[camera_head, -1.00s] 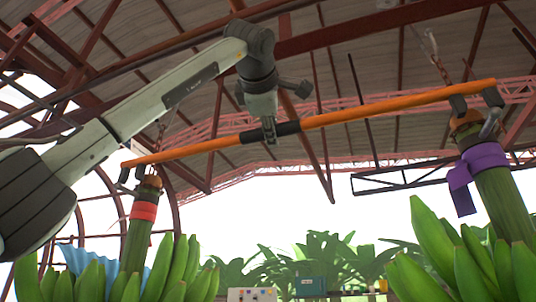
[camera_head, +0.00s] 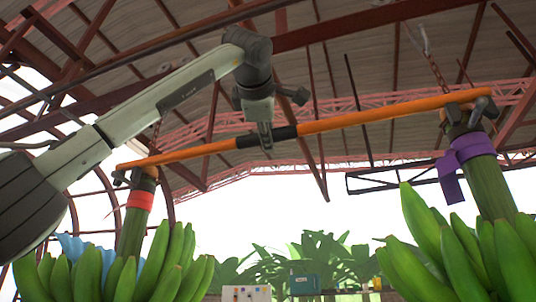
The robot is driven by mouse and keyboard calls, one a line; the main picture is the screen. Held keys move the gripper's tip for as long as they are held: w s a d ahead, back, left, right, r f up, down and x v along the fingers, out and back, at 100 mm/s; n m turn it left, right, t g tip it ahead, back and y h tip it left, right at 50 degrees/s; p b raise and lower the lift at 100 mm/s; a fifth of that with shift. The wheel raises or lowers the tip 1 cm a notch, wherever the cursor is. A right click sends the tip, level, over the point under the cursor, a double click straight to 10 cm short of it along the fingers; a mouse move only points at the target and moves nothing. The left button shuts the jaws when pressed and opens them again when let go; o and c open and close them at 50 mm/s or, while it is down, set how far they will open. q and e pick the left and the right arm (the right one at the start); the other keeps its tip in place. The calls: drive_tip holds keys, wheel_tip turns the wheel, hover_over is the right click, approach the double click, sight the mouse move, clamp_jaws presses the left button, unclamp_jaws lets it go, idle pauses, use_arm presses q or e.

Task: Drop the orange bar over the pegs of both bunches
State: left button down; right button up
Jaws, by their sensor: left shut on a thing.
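My left gripper (camera_head: 265,138) is shut on the black middle grip of the orange bar (camera_head: 365,116). The bar spans both bunches and its right end sits higher in the picture. Dark fittings at its ends are right at the tops of the two stems. The left banana bunch (camera_head: 165,262) hangs below a stem with a red band (camera_head: 139,201). The right banana bunch (camera_head: 455,248) has a stem with a purple ribbon (camera_head: 470,150). The pegs are hard to make out among the dark fittings, so I cannot tell whether the bar is seated. My right gripper is out of view.
A chain (camera_head: 436,70) rises above the right stem. Red roof beams and trusses are overhead. A control box (camera_head: 246,293) and a teal box (camera_head: 305,285) stand far off below, before green plants. The space between the bunches is open.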

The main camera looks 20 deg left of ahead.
use_arm(q)
drive_tip(key=shift+f, duration=0.1)
drive_tip(key=shift+f+b, duration=0.65)
drive_tip(key=shift+f, duration=0.15)
idle(0.5)
drive_tip(key=c, duration=1.2)
unclamp_jaws()
drive_tip(key=shift+s, duration=0.1)
drive_tip(key=shift+f, duration=0.1)
drive_tip(key=s+d, duration=0.2)
drive_tip(key=s, duration=0.9)
drive_tip(key=shift+s, duration=0.4)
